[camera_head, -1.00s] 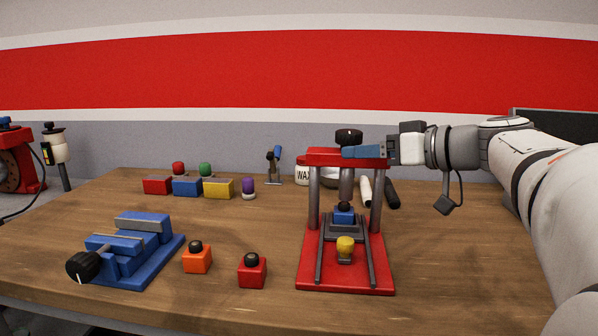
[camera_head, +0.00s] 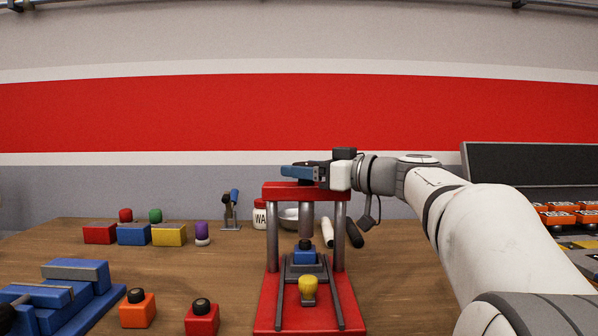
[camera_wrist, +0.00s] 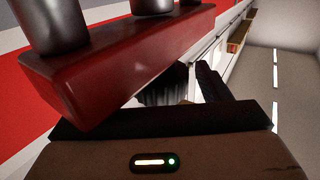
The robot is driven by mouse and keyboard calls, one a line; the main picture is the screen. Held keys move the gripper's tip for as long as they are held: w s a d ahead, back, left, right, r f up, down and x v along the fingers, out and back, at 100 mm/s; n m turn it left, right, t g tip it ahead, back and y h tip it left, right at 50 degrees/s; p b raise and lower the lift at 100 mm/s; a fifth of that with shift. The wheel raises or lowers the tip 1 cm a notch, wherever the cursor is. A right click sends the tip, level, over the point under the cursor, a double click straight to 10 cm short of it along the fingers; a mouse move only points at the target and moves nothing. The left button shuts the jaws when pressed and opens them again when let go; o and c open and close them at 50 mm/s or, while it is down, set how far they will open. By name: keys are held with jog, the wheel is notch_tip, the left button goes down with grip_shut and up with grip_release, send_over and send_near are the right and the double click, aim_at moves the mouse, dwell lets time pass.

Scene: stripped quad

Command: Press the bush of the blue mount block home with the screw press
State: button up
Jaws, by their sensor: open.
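The red screw press (camera_head: 270,315) stands on the bench. The blue mount block (camera_head: 304,258) sits on its grey slide under the steel ram (camera_head: 306,222). The dark bush (camera_head: 304,244) is on top of the block, right below the ram; I cannot tell if they touch. A yellow knob (camera_head: 308,286) is at the slide's front. My gripper (camera_head: 298,172) is open, level, just above the red crossbeam (camera_head: 290,191). The press's black top knob is mostly hidden by it. In the wrist view, a ribbed dark knob (camera_wrist: 165,86) shows beside a finger, near the crossbeam (camera_wrist: 110,75).
Orange (camera_head: 137,310) and red (camera_head: 202,319) blocks with dark tops stand left of the press. A blue vise (camera_head: 75,292) is at far left. Coloured blocks (camera_head: 134,235), a wax tin (camera_head: 260,215) and a bowl (camera_head: 289,217) are behind. Bench right of the press is partly covered by my arm.

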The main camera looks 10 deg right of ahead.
jog(key=shift+w+a, duration=0.15)
jog(key=shift+c, duration=0.2)
jog(key=c, duration=0.9)
jog(key=shift+c, duration=0.2)
